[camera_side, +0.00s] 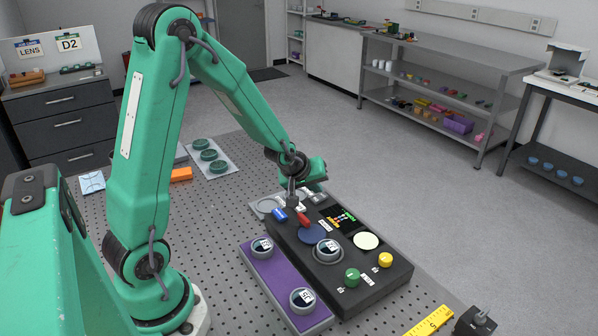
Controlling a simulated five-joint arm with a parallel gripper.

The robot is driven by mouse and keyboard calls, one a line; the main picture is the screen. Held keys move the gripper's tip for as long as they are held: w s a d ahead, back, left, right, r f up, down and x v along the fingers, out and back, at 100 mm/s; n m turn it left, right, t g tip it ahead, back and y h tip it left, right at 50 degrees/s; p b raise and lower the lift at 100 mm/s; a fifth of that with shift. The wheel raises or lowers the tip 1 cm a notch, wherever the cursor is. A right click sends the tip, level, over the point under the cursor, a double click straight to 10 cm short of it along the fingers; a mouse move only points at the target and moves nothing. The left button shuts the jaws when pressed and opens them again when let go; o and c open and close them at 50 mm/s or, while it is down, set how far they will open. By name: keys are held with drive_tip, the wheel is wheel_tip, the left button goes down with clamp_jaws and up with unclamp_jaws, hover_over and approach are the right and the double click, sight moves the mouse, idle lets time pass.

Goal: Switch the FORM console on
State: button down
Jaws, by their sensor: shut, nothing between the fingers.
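The black console (325,277) lies on the perforated table at lower centre; its name is too small to read. Its top carries a dark screen with coloured marks (342,219), a dark blue disc (312,234), a pale round disc (366,241), a green knob (352,277) and a yellow knob (385,260). A red piece (303,219) and a blue piece (279,215) sit at its far left end. My gripper (292,200) is shut and empty, pointing down just above that end, close to both pieces. Whether it touches anything is unclear.
A purple tray (262,271) with round dial-like pieces lies along the console's left side. A pale sheet with green rings (208,156) and an orange block (181,174) lie behind. A yellow ruler (430,321) is at front right. Bare table lies left of the tray.

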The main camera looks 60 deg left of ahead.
sight(316, 202)
drive_tip(key=shift+r, duration=0.15)
drive_tip(key=shift+w+r, duration=0.2)
drive_tip(key=shift+r, duration=1)
drive_tip(key=shift+w+r, duration=0.15)
drive_tip(key=shift+r, duration=1)
drive_tip(key=s+d+r+m, duration=0.3)
drive_tip(key=s+d+r, duration=0.1)
drive_tip(key=s, duration=0.3)
drive_tip(key=s+d+r+m+g+h, duration=0.1)
drive_tip(key=s+d+r+m, duration=0.3)
drive_tip(key=s, duration=0.4)
drive_tip(key=s+d+r+m+h, duration=0.1)
drive_tip(key=s+d+r+m, duration=0.3)
drive_tip(key=s, duration=0.3)
drive_tip(key=shift+s+d+r+g, duration=0.2)
drive_tip(key=shift+s+d+g, duration=0.1)
drive_tip(key=shift+g, duration=0.1)
